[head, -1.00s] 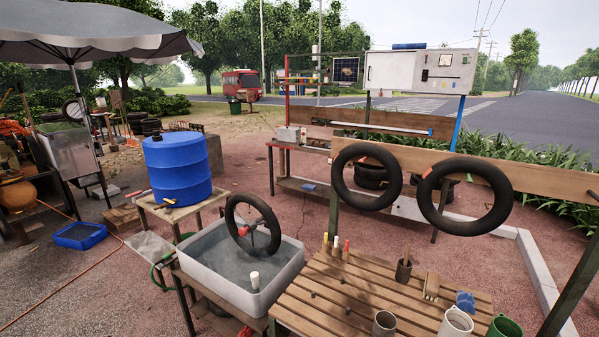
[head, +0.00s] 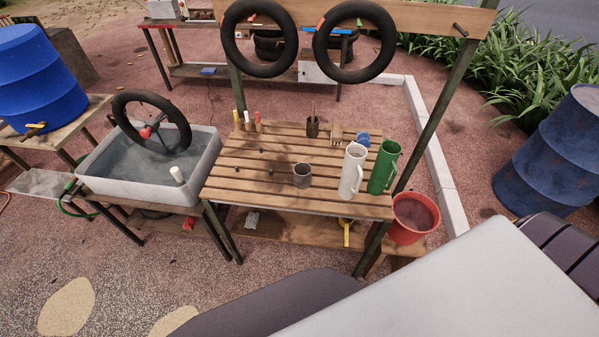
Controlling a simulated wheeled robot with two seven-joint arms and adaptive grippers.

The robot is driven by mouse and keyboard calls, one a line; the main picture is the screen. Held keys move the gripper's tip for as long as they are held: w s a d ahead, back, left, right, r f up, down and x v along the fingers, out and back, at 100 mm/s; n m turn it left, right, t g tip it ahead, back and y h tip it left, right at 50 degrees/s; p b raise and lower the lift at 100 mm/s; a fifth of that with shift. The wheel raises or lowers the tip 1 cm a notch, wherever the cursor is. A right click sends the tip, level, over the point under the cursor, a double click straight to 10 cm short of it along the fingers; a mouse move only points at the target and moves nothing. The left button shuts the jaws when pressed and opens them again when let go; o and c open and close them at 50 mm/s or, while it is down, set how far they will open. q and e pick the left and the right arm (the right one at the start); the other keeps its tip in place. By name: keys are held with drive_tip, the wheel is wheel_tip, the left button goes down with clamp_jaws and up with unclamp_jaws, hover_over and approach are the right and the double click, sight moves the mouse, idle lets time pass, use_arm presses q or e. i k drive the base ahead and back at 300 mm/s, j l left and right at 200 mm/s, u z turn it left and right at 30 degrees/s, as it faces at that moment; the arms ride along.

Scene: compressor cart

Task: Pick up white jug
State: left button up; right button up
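The white jug (head: 352,171) stands upright on the slatted wooden table (head: 225,172), near its front right corner. A green jug (head: 384,167) stands just to its right, very close to it. A grey metal cup (head: 302,175) stands to its left with a clear gap. Neither of my grippers shows in the head view, so nothing is seen touching the white jug.
Behind the jugs lie a blue item (head: 362,139) and a dark pot (head: 312,127). A red bucket (head: 414,218) is at the table's right. A water basin (head: 150,188) adjoins on the left. Tyres (head: 354,41) hang behind. A blue barrel (head: 552,150) stands right.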

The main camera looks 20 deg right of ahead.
sight(351, 175)
drive_tip(key=z, duration=1.3)
drive_tip(key=k+j+u, duration=0.25)
drive_tip(key=k+j, duration=0.1)
drive_tip(key=j, duration=0.1)
